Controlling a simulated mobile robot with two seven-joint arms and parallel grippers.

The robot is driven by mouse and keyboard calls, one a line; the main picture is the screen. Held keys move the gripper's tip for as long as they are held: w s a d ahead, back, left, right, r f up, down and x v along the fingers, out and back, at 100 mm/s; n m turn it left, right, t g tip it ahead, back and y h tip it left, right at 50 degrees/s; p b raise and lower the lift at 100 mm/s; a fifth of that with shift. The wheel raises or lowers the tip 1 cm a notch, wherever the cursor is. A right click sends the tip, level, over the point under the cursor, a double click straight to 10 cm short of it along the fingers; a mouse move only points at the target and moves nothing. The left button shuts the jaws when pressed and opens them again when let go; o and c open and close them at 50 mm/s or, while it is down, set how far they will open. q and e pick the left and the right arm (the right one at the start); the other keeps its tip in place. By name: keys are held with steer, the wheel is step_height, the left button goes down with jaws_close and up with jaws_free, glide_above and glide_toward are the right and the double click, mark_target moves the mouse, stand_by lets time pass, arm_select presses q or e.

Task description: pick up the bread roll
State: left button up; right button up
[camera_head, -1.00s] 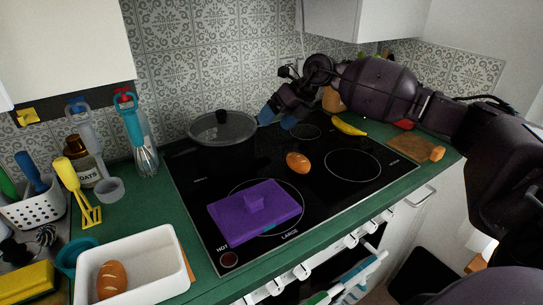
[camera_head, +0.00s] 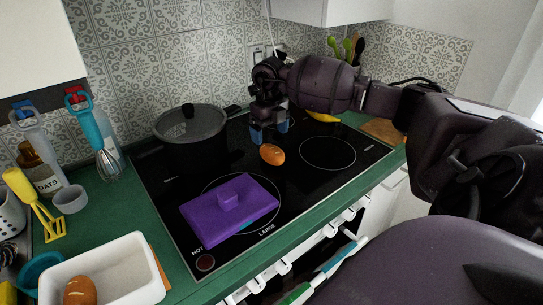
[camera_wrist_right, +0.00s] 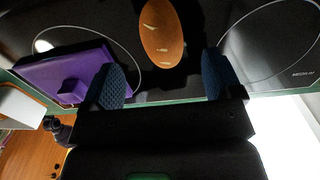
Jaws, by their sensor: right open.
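A brown bread roll (camera_head: 272,154) with pale slashes lies on the black cooktop (camera_head: 326,170). My right gripper (camera_head: 270,132) is open and empty, its blue fingers pointing down just behind the roll in the head view. In the right wrist view the roll (camera_wrist_right: 161,33) lies beyond the fingertips, between the lines of the two open fingers (camera_wrist_right: 162,82); I see no contact. A second bread roll (camera_head: 80,291) lies in the white tray (camera_head: 128,268) at the lower left. My left gripper is not in view.
A purple lidded slab (camera_head: 235,213) lies on the front left of the cooktop, also in the wrist view (camera_wrist_right: 62,70). A dark pot (camera_head: 192,135) stands behind it. A banana (camera_head: 322,117) and a wooden board (camera_head: 384,131) lie farther right. The cooktop right of the roll is clear.

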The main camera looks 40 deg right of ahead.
mark_target(272, 148)
steer(key=shift+f, duration=0.65)
steer(key=f, duration=0.5)
steer(key=shift+s, duration=0.35)
steer(key=shift+r, duration=0.1)
steer(key=c, duration=1)
